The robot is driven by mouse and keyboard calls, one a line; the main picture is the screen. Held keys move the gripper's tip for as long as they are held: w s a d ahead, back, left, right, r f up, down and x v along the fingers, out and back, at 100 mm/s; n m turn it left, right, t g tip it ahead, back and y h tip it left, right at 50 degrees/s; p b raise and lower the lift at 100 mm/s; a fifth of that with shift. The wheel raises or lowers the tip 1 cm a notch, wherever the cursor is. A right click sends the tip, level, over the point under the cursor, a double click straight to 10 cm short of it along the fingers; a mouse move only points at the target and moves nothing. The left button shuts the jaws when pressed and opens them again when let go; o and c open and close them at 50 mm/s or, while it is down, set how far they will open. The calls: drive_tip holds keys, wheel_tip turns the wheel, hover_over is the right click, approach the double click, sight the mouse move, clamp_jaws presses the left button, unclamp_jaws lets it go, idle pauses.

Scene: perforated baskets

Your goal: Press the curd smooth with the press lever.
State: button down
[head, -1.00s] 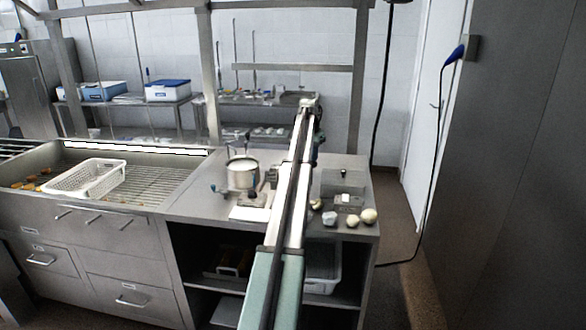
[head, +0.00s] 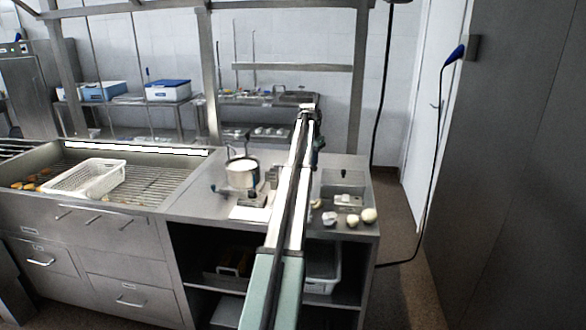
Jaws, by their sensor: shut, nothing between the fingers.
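A round metal pot (head: 241,174) with white contents, which look like curd, stands on the steel counter left of my arm. Thin dark upright parts, possibly the press lever (head: 246,142), rise at its back rim. A small teal piece shows at the pot's lower left. My arm runs from the bottom middle up past the pot's right side and bends at the top. My gripper cannot be made out; it seems hidden behind my own arm. A grey piece just right of the pot could be part of my wrist, but I cannot tell. No contact with the lever is visible.
A white perforated basket (head: 87,178) sits on the wire rack in the sunken counter at left. Small round items (head: 368,215) and a grey box (head: 343,186) stand right of my arm. A pale flat sheet (head: 249,214) lies before the pot. A back shelf holds trays.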

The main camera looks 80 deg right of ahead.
drive_tip(key=shift+r, duration=2.3)
drive_tip(key=shift+r, duration=0.1)
drive_tip(key=shift+r, duration=2.35)
